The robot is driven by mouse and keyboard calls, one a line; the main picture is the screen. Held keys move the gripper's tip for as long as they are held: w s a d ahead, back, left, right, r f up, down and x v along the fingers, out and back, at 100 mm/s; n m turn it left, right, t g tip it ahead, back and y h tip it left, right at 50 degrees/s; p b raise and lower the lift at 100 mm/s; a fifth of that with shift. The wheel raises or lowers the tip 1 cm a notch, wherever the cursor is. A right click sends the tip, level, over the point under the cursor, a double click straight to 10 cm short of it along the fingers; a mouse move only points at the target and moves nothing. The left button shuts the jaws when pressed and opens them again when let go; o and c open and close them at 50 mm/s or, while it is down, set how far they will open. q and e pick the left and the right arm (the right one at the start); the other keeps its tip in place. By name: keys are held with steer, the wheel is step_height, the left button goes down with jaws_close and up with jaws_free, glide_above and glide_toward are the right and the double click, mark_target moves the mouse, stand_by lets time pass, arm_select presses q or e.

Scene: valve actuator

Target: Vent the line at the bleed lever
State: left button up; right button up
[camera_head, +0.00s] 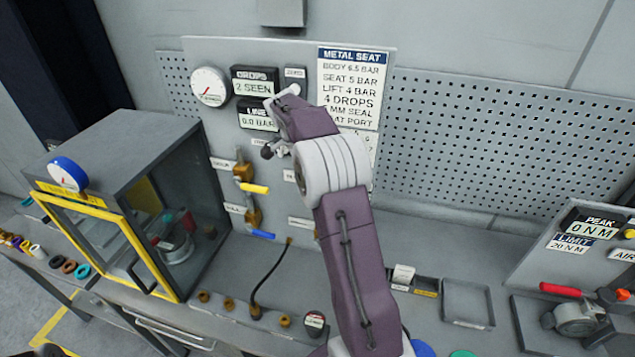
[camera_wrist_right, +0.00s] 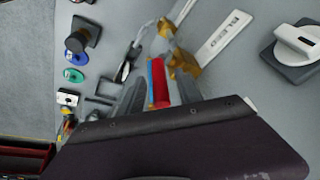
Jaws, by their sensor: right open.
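In the right wrist view the bleed lever has a red handle (camera_wrist_right: 160,82) on a brass valve body (camera_wrist_right: 182,62), beside a white BLEED label (camera_wrist_right: 222,40). My right gripper (camera_wrist_right: 160,92) is open, with one grey finger on each side of the red handle. Whether either finger touches it cannot be told. A blue strip shows along the handle's left side. In the head view my right arm (camera_head: 345,230) reaches up to the panel and hides the bleed lever and the fingertips. My left gripper is not in view.
The panel has a LINE display (camera_head: 258,116) reading 0.0 BAR, a DROPS display (camera_head: 255,82) reading 2 SEEN and a round gauge (camera_head: 209,86). A yellow lever (camera_head: 254,187) and blue lever (camera_head: 262,234) are left of my arm. A yellow-framed cabinet (camera_head: 130,150) stands left.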

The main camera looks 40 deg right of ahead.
steer(key=v, duration=0.7)
steer(key=shift+a+r, duration=0.3)
steer(key=shift+d, duration=0.1)
steer(key=s+a+f+n+y+b, duration=0.1)
steer(key=s+a+f+n+b, duration=0.5)
steer(key=f, duration=0.6)
steer(key=s+a+f+n+y+b, duration=0.1)
steer(key=s+a+f+n+b, duration=0.5)
steer(key=f, duration=0.7)
steer(key=s+a+f+n+t+y+b, duration=0.1)
steer(key=s+a+f+n+b, duration=0.5)
steer(key=f, duration=0.7)
steer(key=shift+s+a+n+y+b, duration=0.4)
steer(key=shift+a+n+y, duration=0.2)
steer(key=shift+n, duration=0.1)
